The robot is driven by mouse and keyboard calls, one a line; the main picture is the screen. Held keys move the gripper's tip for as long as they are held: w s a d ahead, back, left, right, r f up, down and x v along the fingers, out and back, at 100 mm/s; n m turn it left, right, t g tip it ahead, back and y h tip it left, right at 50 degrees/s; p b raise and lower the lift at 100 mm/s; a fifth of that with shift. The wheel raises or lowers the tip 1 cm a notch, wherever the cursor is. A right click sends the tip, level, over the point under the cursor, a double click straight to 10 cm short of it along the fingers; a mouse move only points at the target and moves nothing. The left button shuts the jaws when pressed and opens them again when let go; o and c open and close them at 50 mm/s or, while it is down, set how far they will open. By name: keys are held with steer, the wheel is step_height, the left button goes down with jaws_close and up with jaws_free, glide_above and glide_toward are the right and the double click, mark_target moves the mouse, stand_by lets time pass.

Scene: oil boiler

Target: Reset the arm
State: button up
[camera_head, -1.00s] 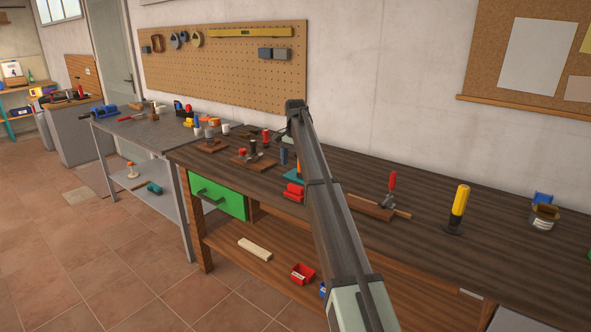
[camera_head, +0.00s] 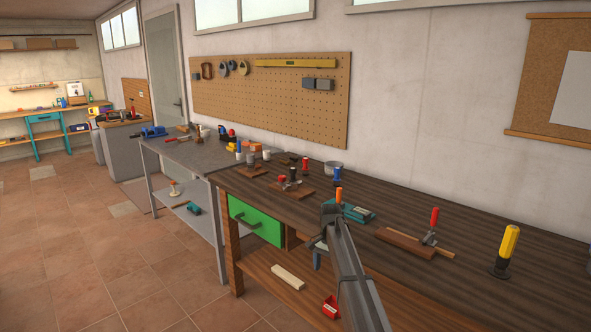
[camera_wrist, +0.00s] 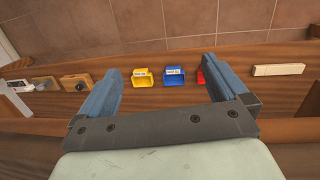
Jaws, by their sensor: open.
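My arm shows in the head view, reaching from the bottom edge up over the front edge of the dark wooden workbench (camera_head: 375,215). My gripper (camera_head: 317,256) is partly hidden behind my arm there, near the bench's front edge. In the wrist view my gripper (camera_wrist: 162,68) has its two blue fingers spread wide, with nothing held between them. Beyond the fingers lies the lower wooden shelf, with a yellow bin (camera_wrist: 143,78), a blue bin (camera_wrist: 174,76) and a red bin (camera_wrist: 202,77) partly hidden by the right finger.
A pale wooden block (camera_head: 288,277) lies on the lower shelf. A green drawer (camera_head: 256,221) is shut under the bench. Clamps, a yellow-handled tool (camera_head: 507,247) and a teal item (camera_head: 357,213) stand on top. A grey metal table (camera_head: 185,153) adjoins at left. The tiled floor in front is clear.

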steer(key=s+d+f+n+g, duration=0.1)
steer(key=s+d+f+n, duration=0.1)
steer(key=s+f, duration=1.25)
steer(key=s+d+f+n+g, duration=0.1)
steer(key=s+f+n, duration=0.1)
steer(key=s+f, duration=1.25)
steer(key=s+f+n+g, duration=0.1)
steer(key=s+f, duration=0.3)
steer(key=s, duration=0.6)
steer(key=s+d+f+n+g, duration=0.1)
steer(key=s+f+n, duration=0.1)
steer(key=s, duration=0.9)
steer(key=s+d+f+n+g, duration=0.1)
steer(key=s+f, duration=0.4)
steer(key=s, duration=0.6)
steer(key=shift+f, duration=0.35)
steer(key=shift+s, duration=0.1)
